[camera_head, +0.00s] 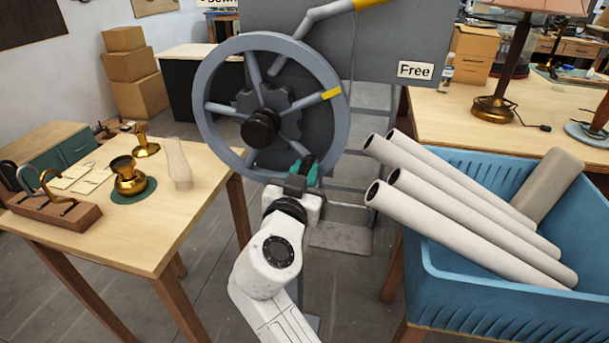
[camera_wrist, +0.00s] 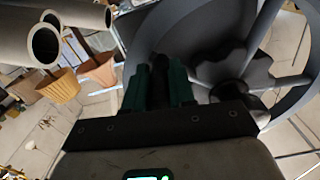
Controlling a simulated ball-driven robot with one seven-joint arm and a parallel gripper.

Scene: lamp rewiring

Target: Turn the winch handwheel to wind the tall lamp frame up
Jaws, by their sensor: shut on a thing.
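The winch handwheel (camera_head: 328,65) is a large grey wheel with spokes, a black hub (camera_head: 261,128) and a yellow mark on its right-hand spoke. My gripper (camera_head: 306,168) is at the wheel's lower right rim, its green fingers shut around a dark handle. In the wrist view the dark handle (camera_wrist: 160,78) stands between the two green fingers, with the wheel (camera_wrist: 225,50) behind and to the right. The fingers hide part of the handle. A grey frame with crossbars (camera_head: 345,207) stands behind the wheel; I cannot tell whether it is the tall lamp frame.
A blue crate (camera_head: 425,285) with several pale tubes (camera_head: 460,210) stands close on the right. A wooden table (camera_head: 150,230) with brass parts and a hook rack is on the left. A grey lever (camera_head: 310,25) and a "Free" sign (camera_head: 415,71) are above.

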